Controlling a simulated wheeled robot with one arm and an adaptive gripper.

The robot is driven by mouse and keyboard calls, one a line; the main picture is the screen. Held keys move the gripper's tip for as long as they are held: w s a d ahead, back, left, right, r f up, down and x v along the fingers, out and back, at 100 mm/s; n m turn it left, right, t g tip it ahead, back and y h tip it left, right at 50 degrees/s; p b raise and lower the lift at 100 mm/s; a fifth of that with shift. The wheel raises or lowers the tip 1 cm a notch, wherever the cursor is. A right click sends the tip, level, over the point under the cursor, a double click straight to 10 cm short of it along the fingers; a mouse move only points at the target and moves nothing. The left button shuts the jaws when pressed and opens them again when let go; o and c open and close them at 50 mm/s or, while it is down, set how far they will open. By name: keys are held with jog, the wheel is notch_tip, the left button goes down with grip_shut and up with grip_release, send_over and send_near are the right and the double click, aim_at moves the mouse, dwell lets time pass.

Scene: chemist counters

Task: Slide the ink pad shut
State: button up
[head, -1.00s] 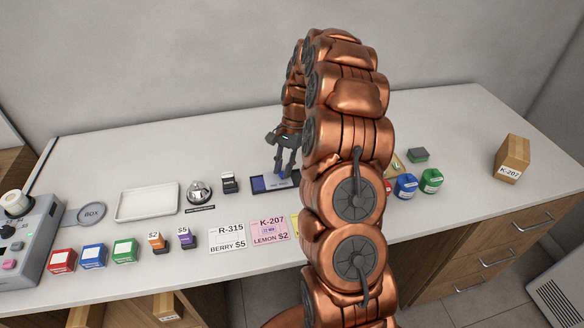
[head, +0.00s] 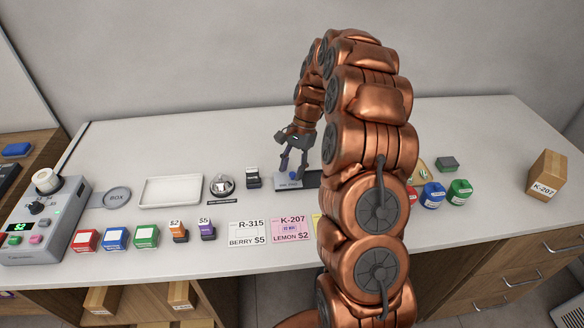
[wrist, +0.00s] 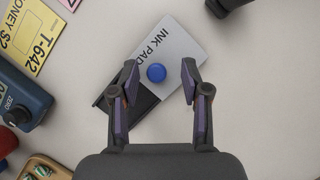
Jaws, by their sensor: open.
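The ink pad (wrist: 184,52) lies on the counter, its grey lid marked INK PAD and carrying a round blue knob (wrist: 156,73). In the wrist view a bare dark part of its base shows beside the lid at lower left. No blue ink surface shows. In the head view the grey lid (head: 284,182) covers the left part of the base and the dark bare part lies to the right, partly behind my arm. My gripper (wrist: 159,68) is open, with one finger on each side of the knob and gaps between. It also shows low over the lid in the head view (head: 292,172).
A black stamp (head: 253,178) and a bell (head: 221,185) stand left of the pad. Price cards (head: 290,230) lie in front. A blue device (wrist: 22,95) and a wooden tray (wrist: 42,168) are near the pad. The counter behind is clear.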

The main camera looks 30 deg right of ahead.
jog(key=v, duration=1.2)
dwell(0.6)
